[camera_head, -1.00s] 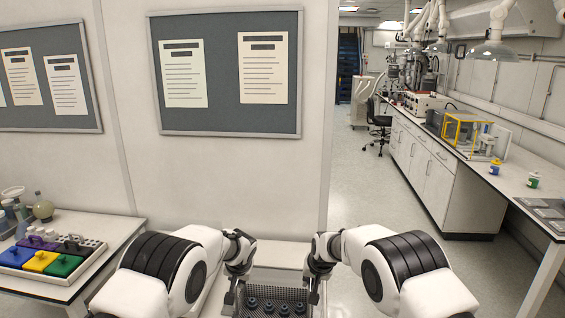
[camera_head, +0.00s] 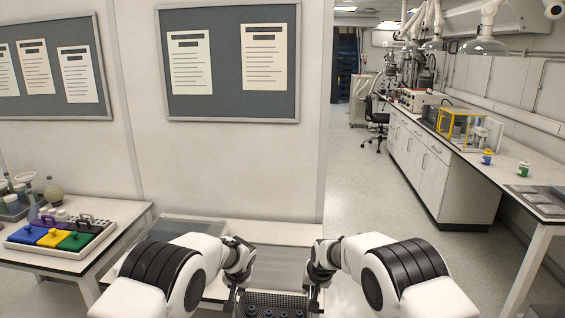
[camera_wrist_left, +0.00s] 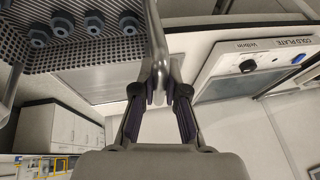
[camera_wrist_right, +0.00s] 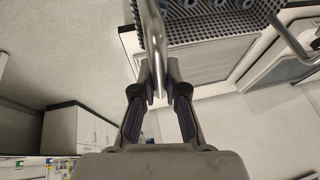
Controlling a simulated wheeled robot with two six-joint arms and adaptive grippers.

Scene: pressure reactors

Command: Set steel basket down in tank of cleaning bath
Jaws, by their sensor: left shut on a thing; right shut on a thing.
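The steel basket (camera_head: 262,299) is perforated and shows at the bottom edge of the head view between my two hands. Several dark blue-grey capped parts stand in it. My left gripper (camera_wrist_left: 158,92) is shut on one of its bar handles (camera_wrist_left: 157,45). My right gripper (camera_wrist_right: 161,92) is shut on the opposite handle (camera_wrist_right: 154,40). In the head view, the left gripper (camera_head: 238,283) and right gripper (camera_head: 317,280) flank the basket. A grey flat surface (camera_head: 280,262) lies beyond it; I cannot tell whether this belongs to the cleaning bath. No open tank is clearly visible.
A unit labelled COLD PLATE (camera_wrist_left: 262,62) shows in the left wrist view. A white table (camera_head: 120,215) at left holds a rack with coloured blocks (camera_head: 55,237) and flasks. A wall stands ahead. Open floor (camera_head: 350,190) and a long bench (camera_head: 440,165) lie right.

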